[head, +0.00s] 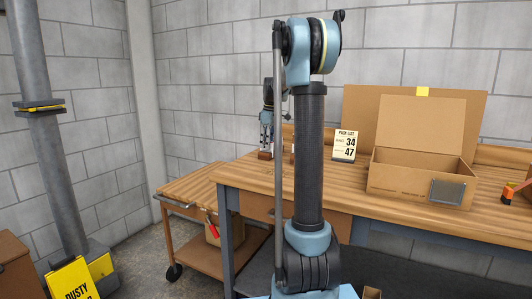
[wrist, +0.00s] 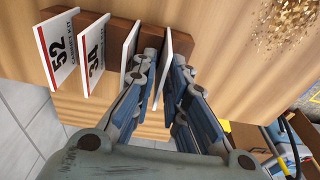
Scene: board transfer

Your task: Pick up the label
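Several white label cards stand on edge in a brown wooden holder (wrist: 94,66) in the wrist view. A fourth label (wrist: 162,68) stands edge-on between the two fingers of my gripper (wrist: 165,62). The fingers are apart, one on each side of this card; I cannot tell whether either touches it. In the head view my gripper (head: 267,122) points down at the back left of the workbench, partly hidden by my arm.
The wooden workbench (head: 350,197) carries an open cardboard box (head: 410,182) and a pack list sign (head: 345,146) reading 34 and 47. A lower wooden cart (head: 190,184) stands left of it. Gold-coloured bits (wrist: 264,25) lie in the wrist view's upper right.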

